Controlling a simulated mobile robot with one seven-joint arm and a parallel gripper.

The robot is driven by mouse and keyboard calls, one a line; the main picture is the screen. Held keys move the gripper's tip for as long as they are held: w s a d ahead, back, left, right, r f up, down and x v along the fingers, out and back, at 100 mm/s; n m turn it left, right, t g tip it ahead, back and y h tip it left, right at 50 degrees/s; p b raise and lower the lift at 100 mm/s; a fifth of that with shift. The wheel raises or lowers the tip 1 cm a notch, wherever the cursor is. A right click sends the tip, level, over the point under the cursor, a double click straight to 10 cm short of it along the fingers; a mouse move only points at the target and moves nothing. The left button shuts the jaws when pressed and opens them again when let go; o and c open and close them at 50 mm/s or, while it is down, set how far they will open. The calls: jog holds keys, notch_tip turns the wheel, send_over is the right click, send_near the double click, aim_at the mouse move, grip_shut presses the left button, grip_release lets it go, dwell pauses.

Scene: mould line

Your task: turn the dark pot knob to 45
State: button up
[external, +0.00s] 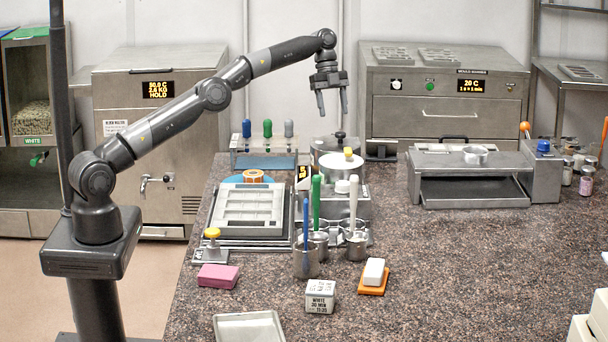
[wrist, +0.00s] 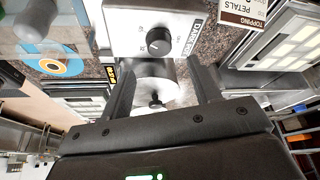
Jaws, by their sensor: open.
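The dark pot knob appears to be the round black dial (wrist: 159,41) on a pale metal box (wrist: 125,15) in the wrist view. A label beside it (wrist: 196,38) begins with "DARK"; the rest is hard to read. The dial's exact setting is too small to read. Below it in that view is a shiny round pot lid with a small black handle (wrist: 155,102). My gripper (external: 333,113) is open and empty, raised above the pots in the external view. Its fingers (wrist: 160,75) frame the lid in the wrist view, apart from the dial. I cannot make out the dial in the external view.
A pot with a yellow-handled lid (external: 348,153) stands near a dark-handled one (external: 340,135). Cups with tall green, white and blue handles (external: 316,205) stand in front. A mould tray (external: 249,205) lies left. The counter (external: 450,270) at front right is largely clear.

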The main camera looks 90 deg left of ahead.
jog(key=shift+r, duration=0.1)
dwell(0.3)
jog(key=w+d+n+y, duration=0.4)
jog(key=d+n, duration=0.5)
jog(key=n, duration=0.2)
jog(key=s+a+r+n+t+y, duration=0.25)
jog(key=s+n, duration=0.35)
jog(key=n, duration=0.7)
jog(key=shift+m+g+y, duration=0.25)
jog(key=shift+m+g, duration=0.05)
jog(key=shift+g, duration=0.05)
jog(key=x, duration=1)
jog(key=shift+a+f, duration=0.1)
jog(key=shift+a, duration=0.15)
jog(key=shift+c, duration=0.3)
